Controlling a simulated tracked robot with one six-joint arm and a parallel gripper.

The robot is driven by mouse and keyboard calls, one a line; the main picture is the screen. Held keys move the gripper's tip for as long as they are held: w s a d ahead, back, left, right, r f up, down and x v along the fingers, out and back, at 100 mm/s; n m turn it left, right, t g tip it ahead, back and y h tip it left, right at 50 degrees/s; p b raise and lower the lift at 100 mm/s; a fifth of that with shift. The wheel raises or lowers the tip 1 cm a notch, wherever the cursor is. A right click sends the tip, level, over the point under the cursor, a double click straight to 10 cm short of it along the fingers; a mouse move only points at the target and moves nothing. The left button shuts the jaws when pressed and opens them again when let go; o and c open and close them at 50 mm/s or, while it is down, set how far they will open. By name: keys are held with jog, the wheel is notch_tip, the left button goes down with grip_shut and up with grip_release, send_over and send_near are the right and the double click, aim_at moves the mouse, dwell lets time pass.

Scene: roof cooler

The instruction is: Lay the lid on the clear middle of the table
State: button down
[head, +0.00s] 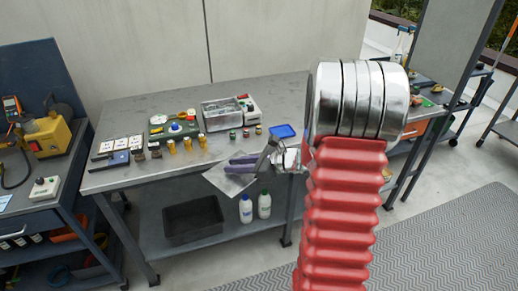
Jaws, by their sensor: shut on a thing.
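The lid (225,182) is a thin, flat grey plate, seen tilted near the table's front edge. My gripper (242,165), with two purplish fingers pointing left, is shut on it. The fingers hide part of the lid, and the exact grip is small in view. The lid appears to overlap the front edge; I cannot tell its height above the top. The grey metal table (135,182) has a bare strip in front of its row of small items. An open grey metal box (222,115) stands toward the back.
Brass cylinders (188,145) and small jars (245,133) stand in a row behind the clear strip. A blue flat item (285,131) lies near my wrist. White cards (122,142) are at the left. A black bin (192,220) and white bottles (246,209) occupy the lower shelf.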

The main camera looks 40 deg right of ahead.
jog(key=a+f+n+g+y, duration=0.1)
jog(key=a+f+n+y, duration=0.1)
jog(key=a+f, duration=0.3)
jog(key=a+f+n+g+y, duration=0.1)
jog(key=a+f, duration=0.5)
jog(key=a, duration=0.6)
jog(key=shift+w+a+f+n+g+y, duration=0.2)
jog(key=shift+a+n+g+y, duration=0.2)
jog(key=shift+n+g, duration=0.25)
